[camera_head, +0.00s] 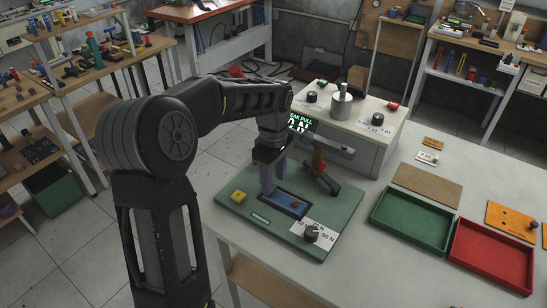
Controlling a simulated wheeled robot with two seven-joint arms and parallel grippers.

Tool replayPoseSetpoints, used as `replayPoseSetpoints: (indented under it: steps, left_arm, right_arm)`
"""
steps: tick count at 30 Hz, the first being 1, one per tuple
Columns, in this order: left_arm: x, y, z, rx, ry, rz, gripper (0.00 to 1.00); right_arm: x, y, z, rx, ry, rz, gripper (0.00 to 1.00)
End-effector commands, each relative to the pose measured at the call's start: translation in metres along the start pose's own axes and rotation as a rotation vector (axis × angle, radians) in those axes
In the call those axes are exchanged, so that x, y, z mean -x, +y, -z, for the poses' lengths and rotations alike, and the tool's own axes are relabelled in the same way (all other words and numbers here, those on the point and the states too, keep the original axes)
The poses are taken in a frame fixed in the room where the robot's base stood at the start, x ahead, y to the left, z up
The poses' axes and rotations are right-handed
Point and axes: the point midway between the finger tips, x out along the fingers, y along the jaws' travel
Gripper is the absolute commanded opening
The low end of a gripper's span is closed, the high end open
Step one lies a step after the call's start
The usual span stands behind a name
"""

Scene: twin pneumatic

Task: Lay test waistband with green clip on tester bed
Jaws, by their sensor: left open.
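The tester bed is a green plate (262,236) on the near left corner of the pale table, with a blue dark-framed recess (289,205) in its middle. A small brownish piece shows in the recess; I cannot tell what it is. My left gripper (272,188) points down over the plate, just left of the recess, its two purple-grey fingers apart with nothing visible between them. I cannot make out a waistband with a green clip. My right gripper is not in view.
Behind the plate stands a beige tester box (352,129) with knobs and a display. A yellow button (238,196) and a black knob (311,234) sit on the plate. Green (410,250) and red (492,288) trays lie right.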

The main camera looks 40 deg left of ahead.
Motion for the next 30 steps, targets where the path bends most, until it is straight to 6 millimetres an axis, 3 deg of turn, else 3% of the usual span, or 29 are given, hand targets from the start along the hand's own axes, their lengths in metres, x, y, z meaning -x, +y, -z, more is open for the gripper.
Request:
replayPoseSetpoints:
  steps: [6, 12, 18, 30]
  left_arm:
    - [0.047, 0.001, 0.0, -0.001, 0.002, -0.005, 0.48]
    - [0.081, 0.001, 0.0, -0.002, 0.001, -0.003, 0.48]
    - [0.092, 0.0, 0.0, -0.002, 0.0, -0.001, 0.48]
    - [0.091, 0.0, 0.0, -0.001, 0.0, 0.0, 0.48]
  right_arm:
    - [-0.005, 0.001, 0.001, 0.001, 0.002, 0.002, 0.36]
    - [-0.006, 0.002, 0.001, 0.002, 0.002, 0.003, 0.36]
    - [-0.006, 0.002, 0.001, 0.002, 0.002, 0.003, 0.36]
    - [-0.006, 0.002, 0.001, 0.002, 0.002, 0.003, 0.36]
